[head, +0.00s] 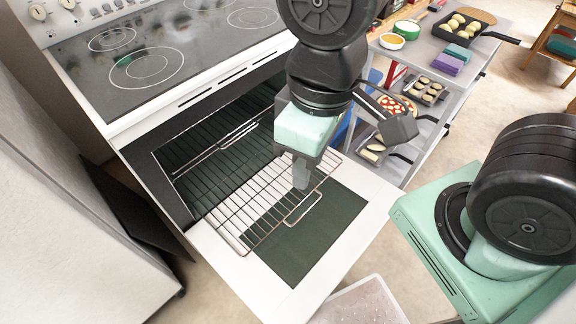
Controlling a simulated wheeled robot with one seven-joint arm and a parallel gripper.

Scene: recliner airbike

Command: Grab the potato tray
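A dark tray with a handle (491,37) stands on the top of the cart at the upper right, holding several pale yellow, potato-like lumps (458,22). Smaller trays with pale oval pieces sit lower on the cart, one on the middle shelf (427,90) and one further down (373,151); I cannot tell for certain which holds potatoes. My gripper (302,173) points down over the pulled-out oven rack, apart from all the trays and to the left of the cart.
The oven door (325,235) is open and flat, with a wire rack (240,205) extending over it. The cart (425,48) also carries bowls (406,29), purple and teal blocks (448,62) and a pizza (392,104). A pale bin (360,302) stands at the bottom.

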